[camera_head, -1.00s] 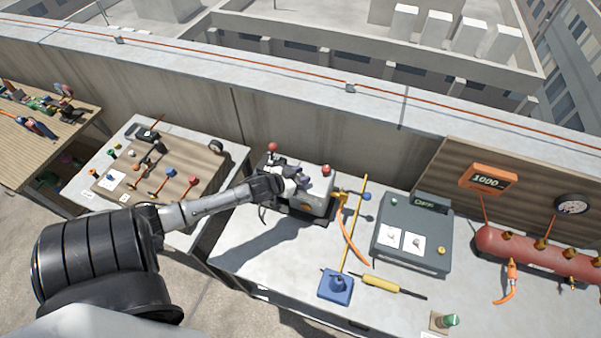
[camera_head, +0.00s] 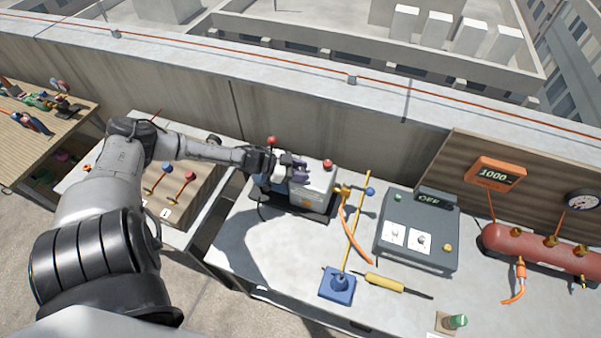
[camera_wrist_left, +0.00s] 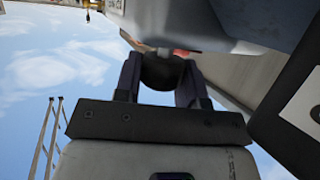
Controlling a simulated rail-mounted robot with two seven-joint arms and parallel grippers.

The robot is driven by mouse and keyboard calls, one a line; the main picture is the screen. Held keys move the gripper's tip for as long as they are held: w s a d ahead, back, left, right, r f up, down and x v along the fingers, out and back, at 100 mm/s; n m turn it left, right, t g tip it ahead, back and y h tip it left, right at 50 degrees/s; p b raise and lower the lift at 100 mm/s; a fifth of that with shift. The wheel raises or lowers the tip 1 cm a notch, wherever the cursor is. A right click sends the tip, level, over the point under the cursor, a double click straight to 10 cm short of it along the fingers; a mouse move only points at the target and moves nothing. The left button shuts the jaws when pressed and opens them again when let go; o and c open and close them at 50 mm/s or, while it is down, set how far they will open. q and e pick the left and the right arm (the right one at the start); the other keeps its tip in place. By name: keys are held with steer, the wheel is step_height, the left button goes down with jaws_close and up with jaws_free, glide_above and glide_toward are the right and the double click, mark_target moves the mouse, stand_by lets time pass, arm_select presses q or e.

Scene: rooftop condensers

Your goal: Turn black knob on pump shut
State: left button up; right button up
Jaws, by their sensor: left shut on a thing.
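The pump (camera_head: 318,192) is a grey box on a dark base on the middle table, with a red knob (camera_head: 328,163) on top. My left gripper (camera_head: 295,172) is at its upper left side, its fingers against the housing. In the left wrist view the black round knob (camera_wrist_left: 163,70) sits between the two fingers of my left gripper (camera_wrist_left: 164,78), which are shut on it. The pump body (camera_wrist_left: 175,18) fills the top of that view. In the head view the black knob is hidden by the gripper. My right gripper is not in view.
A brass fitting with an orange hose (camera_head: 352,232) and a yellow rod (camera_head: 357,225) stand right of the pump. A grey control box (camera_head: 418,232) and red tank (camera_head: 535,247) are further right. The table's front left (camera_head: 250,255) is clear. A parapet wall (camera_head: 300,125) runs behind.

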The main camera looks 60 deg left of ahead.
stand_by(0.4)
arm_select(q)
steer(key=o, duration=0.9)
steer(key=shift+o, duration=0.2)
steer(key=p+v, duration=0.5)
steer(key=v, duration=0.8)
steer(key=shift+s+a+p, duration=0.2)
steer(key=shift+s+p, duration=0.1)
steer(key=shift+p, duration=0.1)
steer(key=shift+r, duration=0.1)
